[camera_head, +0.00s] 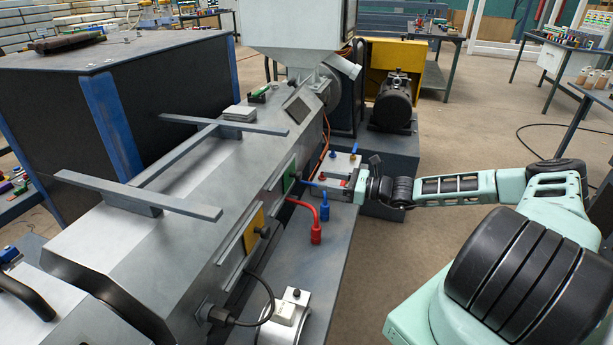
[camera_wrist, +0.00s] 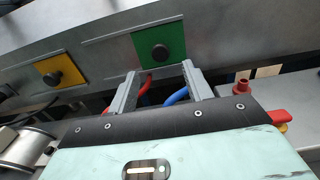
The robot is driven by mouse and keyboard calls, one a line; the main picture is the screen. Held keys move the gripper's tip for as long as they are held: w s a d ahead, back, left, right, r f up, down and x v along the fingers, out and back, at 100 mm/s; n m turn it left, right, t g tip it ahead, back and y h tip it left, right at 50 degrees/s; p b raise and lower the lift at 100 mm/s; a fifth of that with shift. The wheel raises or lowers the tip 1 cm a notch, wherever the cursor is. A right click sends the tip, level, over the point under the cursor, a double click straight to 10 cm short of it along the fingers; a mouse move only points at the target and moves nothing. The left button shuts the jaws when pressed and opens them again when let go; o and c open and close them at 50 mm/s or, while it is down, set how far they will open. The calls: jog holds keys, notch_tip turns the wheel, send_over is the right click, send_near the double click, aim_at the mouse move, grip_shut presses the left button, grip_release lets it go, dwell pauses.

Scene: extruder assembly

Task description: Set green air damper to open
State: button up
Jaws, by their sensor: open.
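The green air damper is a green square plate (camera_wrist: 172,34) with a round black knob (camera_wrist: 160,52) at its middle, on the grey side wall of the machine. In the head view the green plate (camera_head: 290,174) shows narrowly, at a steep angle. My gripper (camera_wrist: 159,68) is open and empty, with its two grey fingers pointing at the damper. In the wrist view the knob lies between and just beyond the fingertips. I cannot tell the exact gap between them. In the head view my gripper comes in from the right, and its fingertips are hard to make out.
A yellow plate (camera_wrist: 62,69) with a black knob sits left of the green one. Red (camera_head: 315,214) and blue (camera_head: 324,206) hoses run below the damper, partly behind my fingers in the wrist view. A white box (camera_head: 341,164) stands nearby. Floor to the right is mostly free.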

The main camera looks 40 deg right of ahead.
aim_at(301, 176)
jog(key=x, duration=0.7)
jog(key=shift+w+a, duration=0.15)
grip_shut()
jog(key=shift+a+p, duration=0.15)
jog(key=shift+p, duration=0.25)
jog(key=s+a+p, duration=0.1)
jog(key=s+a, duration=0.1)
jog(key=s+a+p, duration=0.1)
jog(key=a+p, duration=0.1)
jog(key=s+a+p, duration=0.1)
jog(key=s+a, duration=0.1)
jog(key=shift+s+a+r, duration=0.1)
jog(key=shift+s+a, duration=0.2)
jog(key=shift+a, duration=0.1)
jog(key=shift+s+a+p, duration=0.25)
jog(key=shift+a+p, duration=0.05)
jog(key=shift+a, duration=0.1)
